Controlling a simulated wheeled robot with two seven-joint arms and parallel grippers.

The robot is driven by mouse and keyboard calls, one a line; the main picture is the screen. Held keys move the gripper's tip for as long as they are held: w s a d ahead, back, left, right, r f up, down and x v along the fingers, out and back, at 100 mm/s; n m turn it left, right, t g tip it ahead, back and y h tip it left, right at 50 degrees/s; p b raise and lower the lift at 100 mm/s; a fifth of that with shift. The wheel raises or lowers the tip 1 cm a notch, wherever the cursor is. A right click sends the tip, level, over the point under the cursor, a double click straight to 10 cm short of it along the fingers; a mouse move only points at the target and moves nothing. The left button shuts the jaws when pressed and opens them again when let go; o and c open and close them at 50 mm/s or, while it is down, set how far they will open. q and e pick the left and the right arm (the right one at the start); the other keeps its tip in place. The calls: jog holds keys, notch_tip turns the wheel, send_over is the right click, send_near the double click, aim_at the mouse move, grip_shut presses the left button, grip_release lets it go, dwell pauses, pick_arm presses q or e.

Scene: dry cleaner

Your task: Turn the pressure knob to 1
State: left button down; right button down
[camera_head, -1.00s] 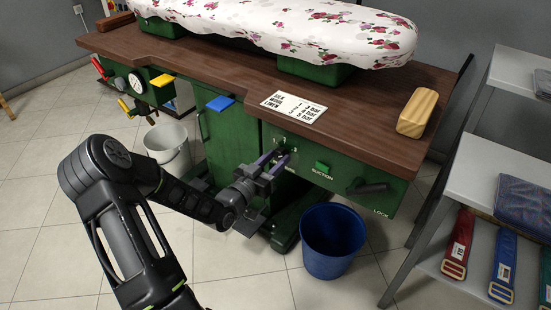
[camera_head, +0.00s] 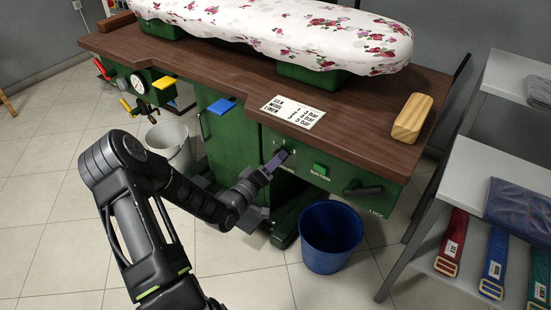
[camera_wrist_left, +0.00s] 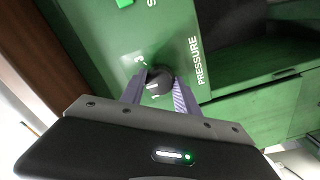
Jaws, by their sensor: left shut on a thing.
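The pressure knob (camera_wrist_left: 158,82) is a black round knob on the green front panel, beside the white word PRESSURE in the left wrist view. A digit that looks like 3 shows on the panel near it; the other digits are hidden or too small to read. My left gripper (camera_head: 275,163) is at the knob in the head view, with its arm coming from the left. In the left wrist view the fingers (camera_wrist_left: 157,92) stand on either side of the knob, shut on it. My right gripper is not in view.
A white card (camera_head: 293,112) with settings lies on the wooden top (camera_head: 220,80). The green SUCTION button (camera_head: 320,169) and dark LOCK handle (camera_head: 364,190) are right of the knob. A blue bin (camera_head: 331,238) stands below. A grey shelf (camera_head: 500,170) stands at right.

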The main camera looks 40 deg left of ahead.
pick_arm(q)
jog(key=shift+n+p, duration=1.75)
jog(key=shift+n, duration=4.65)
jog(key=c, duration=0.9)
grip_release()
jog(key=shift+s+r, duration=0.1)
jog(key=s, duration=0.7)
jog(key=shift+s+p, duration=0.3)
